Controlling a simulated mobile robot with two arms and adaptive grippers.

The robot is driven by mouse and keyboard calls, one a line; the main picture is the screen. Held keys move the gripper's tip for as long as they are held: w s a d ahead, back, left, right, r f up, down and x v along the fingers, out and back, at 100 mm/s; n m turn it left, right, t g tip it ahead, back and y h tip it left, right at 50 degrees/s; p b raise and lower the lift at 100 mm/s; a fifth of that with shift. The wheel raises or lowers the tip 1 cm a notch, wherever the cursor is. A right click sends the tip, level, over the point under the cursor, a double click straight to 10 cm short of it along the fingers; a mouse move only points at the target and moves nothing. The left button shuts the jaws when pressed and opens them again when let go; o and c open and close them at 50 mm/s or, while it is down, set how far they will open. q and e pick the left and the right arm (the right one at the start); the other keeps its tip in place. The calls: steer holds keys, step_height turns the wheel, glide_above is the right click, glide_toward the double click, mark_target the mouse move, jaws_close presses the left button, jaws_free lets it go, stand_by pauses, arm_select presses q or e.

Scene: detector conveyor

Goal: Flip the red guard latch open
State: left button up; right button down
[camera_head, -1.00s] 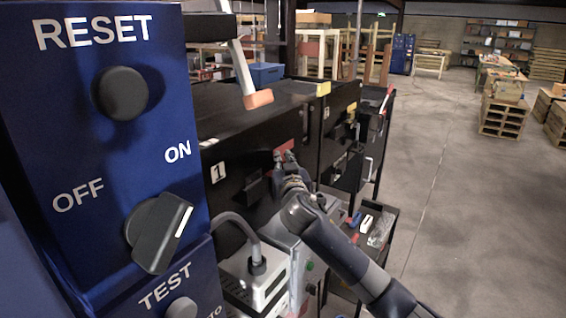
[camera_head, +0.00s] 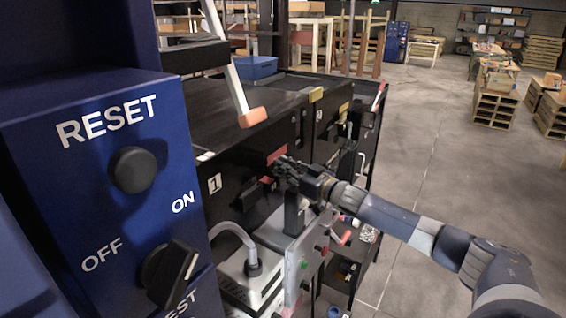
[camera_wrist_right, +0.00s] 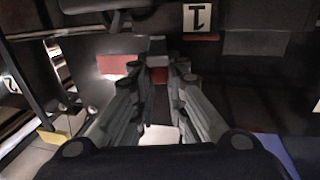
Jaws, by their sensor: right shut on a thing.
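My right gripper (camera_head: 276,172) reaches in from the right to the dark front of the machine, beside the number 1 plate. In the right wrist view my gripper (camera_wrist_right: 158,70) has its fingers closed around a small red piece (camera_wrist_right: 158,76), which appears to be the red guard latch. In the head view a bit of red (camera_head: 266,180) shows at the fingertips, mostly hidden by them. A larger red patch (camera_head: 277,154) lies on the machine front just above; it also shows in the wrist view (camera_wrist_right: 115,64). My left gripper is out of view.
A blue control box (camera_head: 95,200) with a RESET button (camera_head: 133,170) and an OFF/ON knob (camera_head: 170,274) stands close at the left. A grey box with a cable (camera_head: 252,285) and a button panel (camera_head: 305,260) sit below the gripper.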

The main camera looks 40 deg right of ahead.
steer(key=shift+w+d+r+n+g+y+p, duration=0.15)
steer(key=shift+n+y+p, duration=0.25)
steer(key=shift+y, duration=0.2)
steer(key=shift+d+r+n+g+y+p, duration=0.15)
steer(key=shift+n+y+p, duration=0.1)
steer(key=shift+n+y, duration=0.25)
steer(key=shift+f+y, duration=0.15)
steer(key=shift+y, duration=0.15)
steer(key=shift+f+n+y, duration=0.15)
steer(key=shift+n+y, duration=0.15)
steer(key=shift+y, duration=0.1)
steer(key=c, duration=1.9)
jaws_free()
steer(key=shift+s+d+f, duration=0.1)
steer(key=shift+s+d, duration=0.2)
steer(key=shift+s, duration=0.15)
steer(key=v, duration=1.1)
steer(key=shift+r, duration=0.25)
